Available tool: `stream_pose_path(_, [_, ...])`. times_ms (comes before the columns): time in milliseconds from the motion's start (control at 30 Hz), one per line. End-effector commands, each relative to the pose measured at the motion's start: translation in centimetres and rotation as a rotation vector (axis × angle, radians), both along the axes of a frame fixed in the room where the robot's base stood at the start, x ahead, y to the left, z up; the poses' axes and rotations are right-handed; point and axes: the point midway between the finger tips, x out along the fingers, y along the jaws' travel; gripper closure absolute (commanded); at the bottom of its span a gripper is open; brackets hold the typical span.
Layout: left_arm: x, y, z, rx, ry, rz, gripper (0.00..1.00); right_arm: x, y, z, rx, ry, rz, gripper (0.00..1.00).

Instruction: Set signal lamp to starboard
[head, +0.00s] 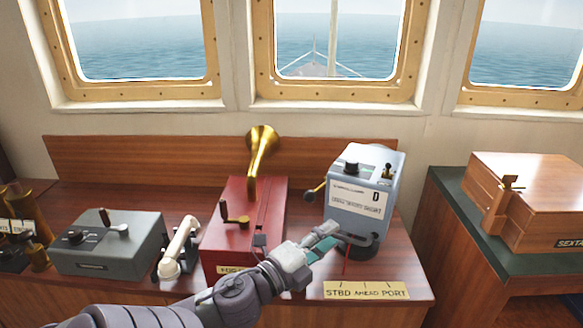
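The signal lamp seems to be the blue-grey box (361,185) on a dark round base at the right of the console. A dark handle bar (362,240) crosses its lower front. A thin red pointer (346,262) hangs below the bar, over the STBD side of the brass plate (367,291) marked STBD, AHEAD, PORT. My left gripper (329,240) is at the left end of the bar, its fingers with teal pads overlapping it in the picture. I cannot tell whether it touches or grips the bar. My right gripper is out of view.
A red box with a brass horn (262,150) stands close left of the lamp, behind my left arm. Further left are a white handset (178,250) and a grey lever box (108,245). A wooden sextant box (540,190) sits on the green-topped cabinet at right.

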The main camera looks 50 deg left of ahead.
Motion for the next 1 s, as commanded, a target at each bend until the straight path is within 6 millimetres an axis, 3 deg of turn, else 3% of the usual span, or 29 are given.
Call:
stream_pose_path(267, [-2.0,0.1,-0.7,-0.004,0.005,0.004,0.63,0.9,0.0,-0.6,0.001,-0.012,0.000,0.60])
stream_pose_path(1000, [-7.1,0.1,-1.4,-0.007,0.006,0.007,0.63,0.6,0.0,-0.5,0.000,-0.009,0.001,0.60])
